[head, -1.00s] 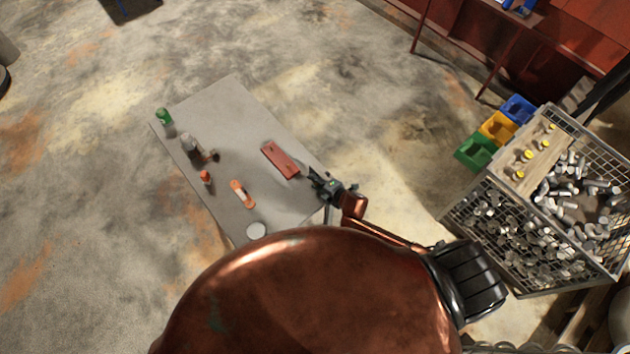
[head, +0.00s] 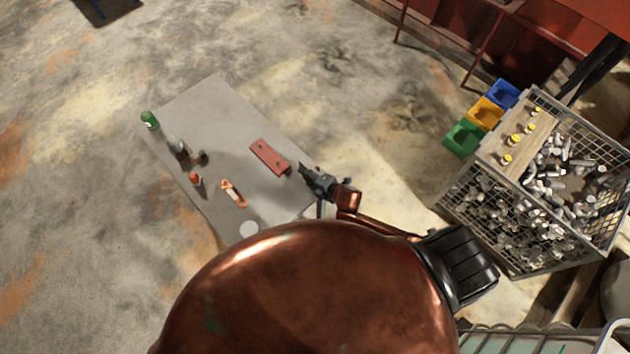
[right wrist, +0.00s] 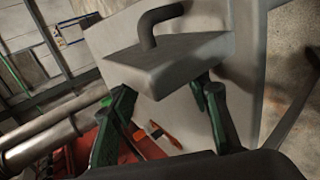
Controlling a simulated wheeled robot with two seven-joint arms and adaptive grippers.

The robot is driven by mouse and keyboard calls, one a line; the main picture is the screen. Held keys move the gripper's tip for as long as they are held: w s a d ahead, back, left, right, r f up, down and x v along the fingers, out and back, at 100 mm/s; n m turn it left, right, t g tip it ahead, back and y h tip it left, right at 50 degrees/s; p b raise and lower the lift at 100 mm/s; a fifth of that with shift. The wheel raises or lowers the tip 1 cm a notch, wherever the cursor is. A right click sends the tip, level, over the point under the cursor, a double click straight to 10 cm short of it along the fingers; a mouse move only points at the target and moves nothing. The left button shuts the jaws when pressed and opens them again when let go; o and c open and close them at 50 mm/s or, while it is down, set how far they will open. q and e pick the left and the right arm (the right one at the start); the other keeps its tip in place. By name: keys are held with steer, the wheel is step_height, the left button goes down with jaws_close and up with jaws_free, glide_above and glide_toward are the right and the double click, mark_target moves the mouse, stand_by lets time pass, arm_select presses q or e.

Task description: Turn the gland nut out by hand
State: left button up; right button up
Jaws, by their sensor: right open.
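My right gripper (head: 308,173) is open above the right edge of the grey table (head: 225,100), close to a flat red block (head: 270,156). In the right wrist view its two green-sided fingers (right wrist: 163,108) stand apart. A grey block (right wrist: 165,65) with a dark curved bar (right wrist: 160,20) shows large at the fingertips; I cannot tell whether they touch it. A grey and brown fitting (head: 183,151) sits on the table's left side. I cannot make out the gland nut in either view. My left gripper is out of view.
A wire crate of metal parts (head: 560,200) and coloured bins (head: 485,113) stand right.

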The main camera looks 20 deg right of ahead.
steer(key=v, duration=1.1)
steer(key=shift+w, duration=0.1)
